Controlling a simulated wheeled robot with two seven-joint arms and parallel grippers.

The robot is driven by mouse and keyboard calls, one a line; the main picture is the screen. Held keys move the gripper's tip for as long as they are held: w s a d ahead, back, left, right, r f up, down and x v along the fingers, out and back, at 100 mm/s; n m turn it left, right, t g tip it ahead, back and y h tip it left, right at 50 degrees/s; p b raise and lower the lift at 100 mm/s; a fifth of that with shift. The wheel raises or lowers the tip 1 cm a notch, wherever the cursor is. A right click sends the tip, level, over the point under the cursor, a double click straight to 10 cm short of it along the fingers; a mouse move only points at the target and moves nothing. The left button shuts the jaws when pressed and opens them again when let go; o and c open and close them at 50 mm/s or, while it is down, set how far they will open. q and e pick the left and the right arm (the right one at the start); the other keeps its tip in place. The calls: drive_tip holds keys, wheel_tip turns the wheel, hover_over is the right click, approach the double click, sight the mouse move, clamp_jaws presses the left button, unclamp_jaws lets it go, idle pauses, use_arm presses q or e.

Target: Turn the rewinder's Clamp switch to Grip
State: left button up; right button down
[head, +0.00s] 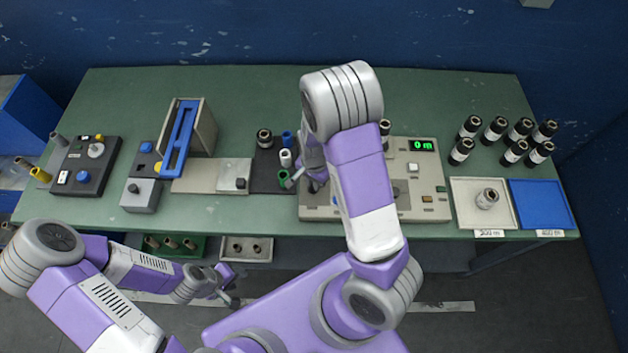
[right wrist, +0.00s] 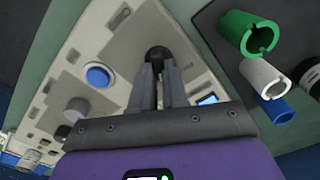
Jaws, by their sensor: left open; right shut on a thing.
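The rewinder (head: 422,205) is the beige box with a green "0 m" display, at the middle right of the bench; my right arm hides part of it. In the right wrist view its panel (right wrist: 118,55) shows a round blue button (right wrist: 97,76) and a grey knob (right wrist: 76,109). My right gripper (right wrist: 161,70) is shut on a small black switch knob (right wrist: 158,52) on this panel. No label is readable, so I cannot tell the switch's position. My left gripper (head: 226,296) is open and empty, low in front of the bench.
Green (right wrist: 249,32), white (right wrist: 261,74) and blue (right wrist: 277,108) tubes stand close beside the rewinder. Several dark rolls (head: 495,128) stand at the back right. A grey tray (head: 462,189) and a blue tray (head: 541,203) lie right of the rewinder. A blue-framed holder (head: 181,135) stands left.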

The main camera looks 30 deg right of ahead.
drive_tip(key=c, duration=1.1)
unclamp_jaws()
drive_tip(key=shift+c, duration=0.2)
wheel_tip(320, 180, up, 8)
drive_tip(key=shift+f+p, duration=0.2)
drive_tip(key=shift+p, duration=0.95)
drive_tip(key=shift+s, duration=0.1)
